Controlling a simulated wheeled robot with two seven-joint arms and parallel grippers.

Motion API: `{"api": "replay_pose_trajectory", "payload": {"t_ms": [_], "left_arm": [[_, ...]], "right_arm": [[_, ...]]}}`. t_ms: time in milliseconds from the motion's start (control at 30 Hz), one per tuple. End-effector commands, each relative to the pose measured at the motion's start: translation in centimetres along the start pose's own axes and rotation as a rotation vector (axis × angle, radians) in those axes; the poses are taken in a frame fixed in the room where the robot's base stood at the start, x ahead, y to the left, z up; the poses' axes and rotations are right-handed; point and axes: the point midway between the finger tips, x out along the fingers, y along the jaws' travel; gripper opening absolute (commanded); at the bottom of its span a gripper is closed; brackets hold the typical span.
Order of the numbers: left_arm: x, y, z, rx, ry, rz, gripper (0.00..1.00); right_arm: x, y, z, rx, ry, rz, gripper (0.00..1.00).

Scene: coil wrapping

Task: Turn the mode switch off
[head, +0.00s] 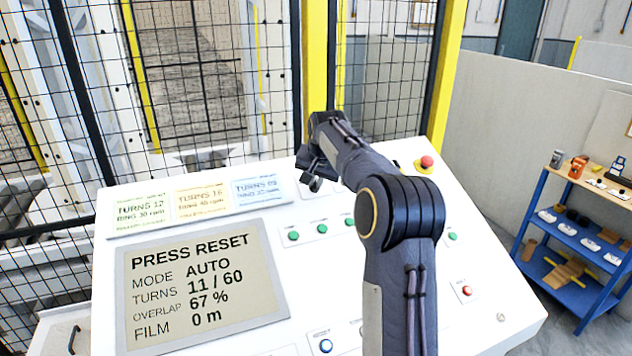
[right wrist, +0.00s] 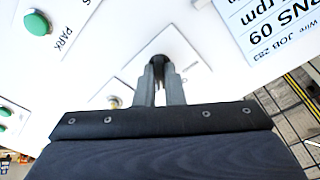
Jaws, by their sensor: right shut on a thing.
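My right gripper (head: 312,178) reaches over the top of the white control panel. In the right wrist view its two fingers (right wrist: 159,88) are closed on a small black switch knob (right wrist: 157,62) set on a white plate. The lettering beside the knob is too small to read, and in the head view my gripper and arm hide most of it. The panel's display (head: 205,290) reads PRESS RESET, MODE AUTO, TURNS 11 / 60, OVERLAP 67 %, FILM 0 m. My left gripper is not in view.
Several green buttons (head: 322,228) sit below the gripper. A red mushroom button (head: 426,162) on yellow is at the panel's upper right. Cards (head: 200,204) lie along the panel's top left. A mesh fence (head: 200,90) stands behind, and a blue shelf (head: 570,230) stands right.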

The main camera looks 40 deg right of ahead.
Motion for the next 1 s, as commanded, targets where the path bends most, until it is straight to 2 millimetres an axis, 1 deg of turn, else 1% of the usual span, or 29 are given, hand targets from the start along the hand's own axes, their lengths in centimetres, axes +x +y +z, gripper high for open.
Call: {"api": "replay_pose_trajectory", "payload": {"t_ms": [600, 800, 1000], "left_arm": [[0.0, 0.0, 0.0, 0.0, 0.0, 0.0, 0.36], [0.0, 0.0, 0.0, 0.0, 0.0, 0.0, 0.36], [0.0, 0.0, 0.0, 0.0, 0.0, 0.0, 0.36]], "right_arm": [[-0.01, 0.1, -0.02, -0.486, 0.0, -0.042, 0.0], [-0.01, 0.12, -0.04, -0.59, 0.0, -0.051, 0.0], [-0.01, 0.12, -0.03, -0.645, -0.001, -0.056, 0.0]]}}
